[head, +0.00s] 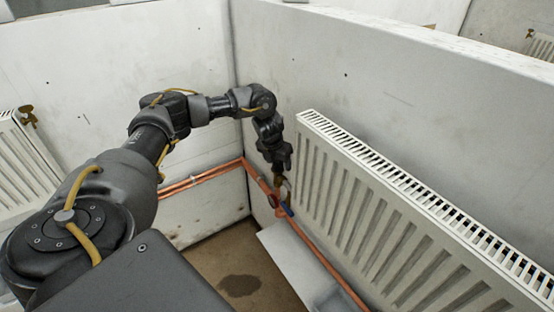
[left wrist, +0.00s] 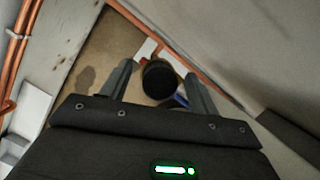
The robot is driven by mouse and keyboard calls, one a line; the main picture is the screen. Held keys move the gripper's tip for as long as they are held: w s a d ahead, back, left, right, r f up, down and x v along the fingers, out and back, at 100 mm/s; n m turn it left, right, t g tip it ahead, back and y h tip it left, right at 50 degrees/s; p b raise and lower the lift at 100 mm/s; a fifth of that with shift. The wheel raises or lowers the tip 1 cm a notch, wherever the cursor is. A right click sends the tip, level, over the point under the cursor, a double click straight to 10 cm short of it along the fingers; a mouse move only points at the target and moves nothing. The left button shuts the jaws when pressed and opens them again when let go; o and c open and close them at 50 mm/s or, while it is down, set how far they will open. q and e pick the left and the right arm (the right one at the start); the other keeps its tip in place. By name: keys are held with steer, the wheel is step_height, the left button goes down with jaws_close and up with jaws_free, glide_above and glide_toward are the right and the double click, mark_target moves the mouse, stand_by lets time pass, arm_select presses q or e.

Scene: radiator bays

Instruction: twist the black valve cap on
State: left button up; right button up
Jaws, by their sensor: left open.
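The black valve cap (left wrist: 159,80) shows as a dark round disc in the left wrist view. It lies between the two spread fingers of my left gripper (left wrist: 160,71), with a visible gap at its left side. The gap on its right is narrower, and I cannot tell if that finger touches it. The cap is hidden there behind the gripper. What lies under the cap is mostly hidden. My right gripper is not in view.
Copper pipes (head: 203,179) run along the left wall and below the radiator. A blue-handled part (head: 288,210) sits just under the gripper. A pale board (head: 298,262) lies beside the radiator. The concrete wall rises close behind. A brown floor with a dark stain (head: 240,285) is open below.

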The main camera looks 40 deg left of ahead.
arm_select(q)
steer(key=c, duration=1)
steer(key=shift+c, duration=0.3)
steer(key=shift+s+f, duration=0.1)
steer(key=shift+f, duration=0.05)
